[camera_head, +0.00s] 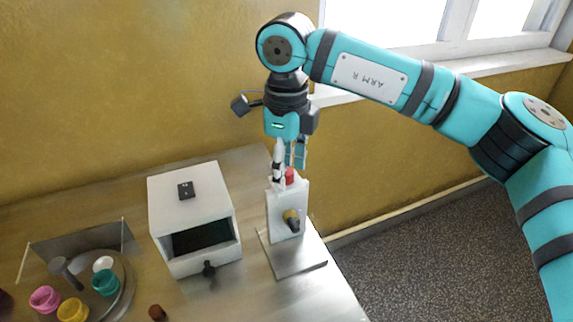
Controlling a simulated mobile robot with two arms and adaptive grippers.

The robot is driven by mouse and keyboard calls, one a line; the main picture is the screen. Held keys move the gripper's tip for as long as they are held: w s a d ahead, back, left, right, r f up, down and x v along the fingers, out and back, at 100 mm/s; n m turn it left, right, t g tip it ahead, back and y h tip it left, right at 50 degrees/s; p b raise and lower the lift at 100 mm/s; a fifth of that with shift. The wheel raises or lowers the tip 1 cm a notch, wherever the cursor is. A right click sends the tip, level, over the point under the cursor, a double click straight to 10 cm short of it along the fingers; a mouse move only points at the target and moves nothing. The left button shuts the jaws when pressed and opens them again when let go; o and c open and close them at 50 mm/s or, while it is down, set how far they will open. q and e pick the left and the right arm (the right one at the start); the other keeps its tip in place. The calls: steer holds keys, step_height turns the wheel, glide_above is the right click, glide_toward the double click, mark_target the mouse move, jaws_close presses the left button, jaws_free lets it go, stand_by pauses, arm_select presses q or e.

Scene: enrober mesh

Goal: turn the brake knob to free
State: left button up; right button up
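A white upright block (286,219) stands on a flat metal base plate (298,258) near the table's right edge. I cannot tell from labels which is the brake knob. My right gripper (294,164) points down just above the block's top, close to the red knob. Its grey fingers look apart; contact with the knob cannot be made out. A white piece with black bands (279,161) stands beside the fingers. My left gripper is out of view.
A round metal tray (121,300) with coloured cups is at lower left. A small brown piece (157,312) lies in front. The wall is behind.

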mark_target(287, 171)
steer(key=shift+r, duration=0.1)
step_height(287, 171, up, 12)
stand_by(0.5)
